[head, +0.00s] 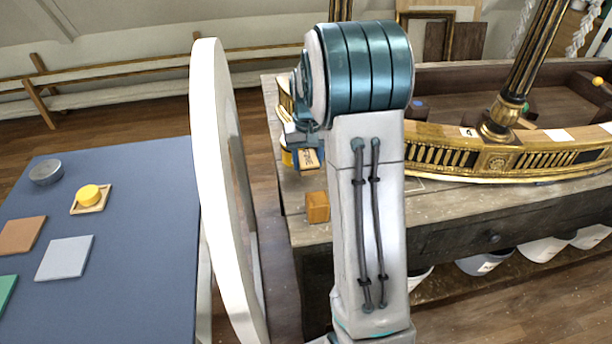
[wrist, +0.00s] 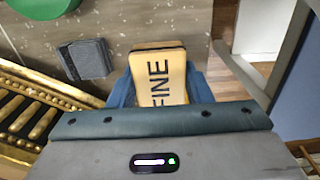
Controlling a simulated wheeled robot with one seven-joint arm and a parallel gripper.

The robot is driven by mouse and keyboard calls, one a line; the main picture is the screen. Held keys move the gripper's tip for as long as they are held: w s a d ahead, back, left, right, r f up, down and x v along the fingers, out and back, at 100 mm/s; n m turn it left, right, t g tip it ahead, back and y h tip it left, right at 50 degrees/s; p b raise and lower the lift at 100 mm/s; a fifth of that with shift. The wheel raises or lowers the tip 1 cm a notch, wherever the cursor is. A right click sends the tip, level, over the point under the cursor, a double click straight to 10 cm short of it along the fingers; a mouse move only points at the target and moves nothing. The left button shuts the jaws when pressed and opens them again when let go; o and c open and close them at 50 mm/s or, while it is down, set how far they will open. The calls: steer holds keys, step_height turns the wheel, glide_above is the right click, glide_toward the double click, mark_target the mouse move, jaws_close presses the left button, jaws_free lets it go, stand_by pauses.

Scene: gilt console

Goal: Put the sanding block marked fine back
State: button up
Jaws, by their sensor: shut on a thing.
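The sanding block marked FINE (wrist: 160,78) is yellowish with black letters and a dark layer at its far edge. In the wrist view my gripper (wrist: 162,92) is shut on it, with a blue finger on each side. In the head view the block (head: 309,158) shows partly below my wrist, at the left end of the workbench (head: 296,225). My gripper (head: 305,152) is partly hidden there by my arm. I cannot tell whether the block touches the bench.
A dark grey block (wrist: 87,60) and a green round thing (wrist: 40,6) lie near. An orange-brown wooden block (head: 317,207) sits at the bench's front edge. The gilt rail (head: 500,160) runs right. A white upright panel (head: 215,180) separates the bench from a blue table (head: 130,240).

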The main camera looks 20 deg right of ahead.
mark_target(308, 185)
steer(key=shift+f, duration=2.95)
steer(key=shift+f, duration=0.2)
steer(key=o, duration=1)
steer(key=shift+c, duration=0.2)
steer(key=shift+r, duration=0.1)
